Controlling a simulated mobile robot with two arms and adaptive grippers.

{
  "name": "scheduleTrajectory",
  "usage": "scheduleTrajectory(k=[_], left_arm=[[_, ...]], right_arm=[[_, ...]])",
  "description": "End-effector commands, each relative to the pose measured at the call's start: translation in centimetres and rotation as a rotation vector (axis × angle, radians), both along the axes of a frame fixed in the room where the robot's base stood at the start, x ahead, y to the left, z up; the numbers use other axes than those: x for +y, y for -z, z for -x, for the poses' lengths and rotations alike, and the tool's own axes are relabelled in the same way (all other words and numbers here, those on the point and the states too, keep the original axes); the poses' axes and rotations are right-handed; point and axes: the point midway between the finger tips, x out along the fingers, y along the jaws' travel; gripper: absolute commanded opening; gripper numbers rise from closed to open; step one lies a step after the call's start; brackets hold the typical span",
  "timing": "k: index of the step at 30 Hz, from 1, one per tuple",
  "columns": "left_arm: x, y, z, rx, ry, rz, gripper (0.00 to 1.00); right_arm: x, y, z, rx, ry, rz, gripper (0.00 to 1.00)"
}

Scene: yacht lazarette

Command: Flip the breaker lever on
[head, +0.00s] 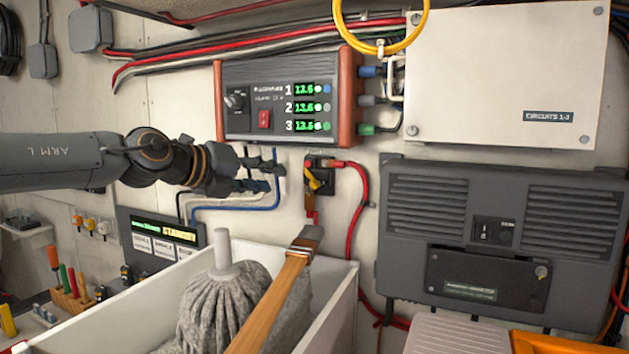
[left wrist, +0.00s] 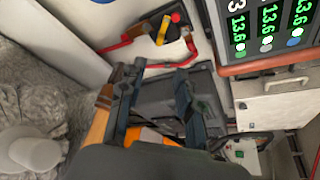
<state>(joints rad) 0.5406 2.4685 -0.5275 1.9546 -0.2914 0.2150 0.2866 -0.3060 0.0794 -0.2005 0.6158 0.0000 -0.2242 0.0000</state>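A black breaker-like switch (head: 322,163) with a yellow lever (head: 313,179) is on the wall below the display panel. In the head view the lever looks slanted; its on or off setting cannot be told. The yellow lever (left wrist: 162,29) also shows at the top of the left wrist view, beyond my fingertips. My left gripper (head: 272,174) is to the left of the switch, apart from it, pointing right. In the left wrist view its two fingers (left wrist: 158,74) are spread with nothing held between them. My right gripper is not in view.
A display panel (head: 262,98) is above the gripper. A white bin (head: 340,305) with a mop (head: 222,300) and a wooden handle (head: 275,305) stands below. Red cables (head: 361,195) run beside the switch. A grey vented unit (head: 420,262) is at right.

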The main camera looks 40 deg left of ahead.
Motion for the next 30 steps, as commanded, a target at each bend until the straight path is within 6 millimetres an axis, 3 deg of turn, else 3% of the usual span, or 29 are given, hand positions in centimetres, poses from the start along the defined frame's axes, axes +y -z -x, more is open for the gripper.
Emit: scheduleTrajectory(k=[15, 22, 30], left_arm=[[0.2, 2.3, -8.8, 0.004, 0.001, 0.002, 0.34], [0.3, 3.1, -11.1, 0.002, 0.000, 0.001, 0.34], [0.3, 3.3, -11.8, 0.000, 0.000, 0.000, 0.34]], right_arm=[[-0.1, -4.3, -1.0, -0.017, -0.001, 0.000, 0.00], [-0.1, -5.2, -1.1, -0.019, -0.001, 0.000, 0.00], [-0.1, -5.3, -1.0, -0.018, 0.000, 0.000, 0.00]])
